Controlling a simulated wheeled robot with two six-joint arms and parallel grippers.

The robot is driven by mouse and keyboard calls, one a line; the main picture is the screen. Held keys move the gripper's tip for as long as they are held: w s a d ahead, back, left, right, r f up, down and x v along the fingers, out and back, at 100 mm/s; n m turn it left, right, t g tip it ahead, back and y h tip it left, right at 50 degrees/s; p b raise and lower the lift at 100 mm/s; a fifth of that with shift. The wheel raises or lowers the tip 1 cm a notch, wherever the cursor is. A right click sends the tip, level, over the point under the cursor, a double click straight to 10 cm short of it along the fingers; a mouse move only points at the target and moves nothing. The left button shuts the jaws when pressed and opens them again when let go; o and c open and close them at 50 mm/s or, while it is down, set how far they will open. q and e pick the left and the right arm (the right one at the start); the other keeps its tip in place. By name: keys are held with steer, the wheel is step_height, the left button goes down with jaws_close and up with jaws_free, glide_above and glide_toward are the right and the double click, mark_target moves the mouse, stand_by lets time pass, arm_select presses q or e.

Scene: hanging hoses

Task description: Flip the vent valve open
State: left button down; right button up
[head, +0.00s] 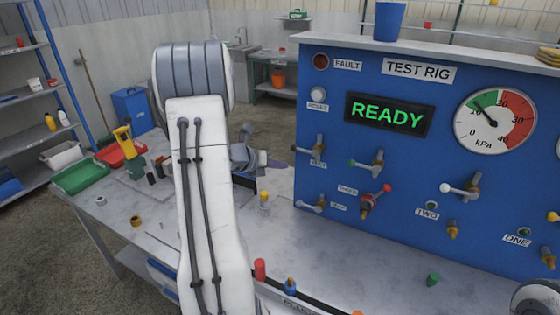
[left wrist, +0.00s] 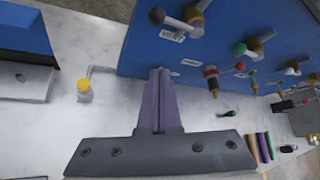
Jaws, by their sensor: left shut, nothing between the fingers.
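The blue test rig panel (head: 330,120) carries several small lever valves, with small labels that are hard to read. A red-tipped valve (head: 372,198) and a green-tipped valve (head: 368,162) are to the right. My left gripper (head: 280,163) is shut and empty, left of the panel. In the left wrist view its purple fingers (left wrist: 159,78) point toward the panel's lower edge and cover part of it.
The display (head: 388,114) reads READY in green, and the gauge (head: 495,120) needle is in the green zone. A green tray (head: 80,177) is far left.

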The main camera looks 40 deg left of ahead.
mark_target(303, 150)
arm_select(q)
steer(key=w+a+p, duration=0.1)
steer(key=w+p, duration=0.4)
steer(key=w, duration=0.2)
steer(key=shift+w+f, duration=0.15)
steer(key=shift+f, duration=0.2)
steer(key=shift+a, duration=0.15)
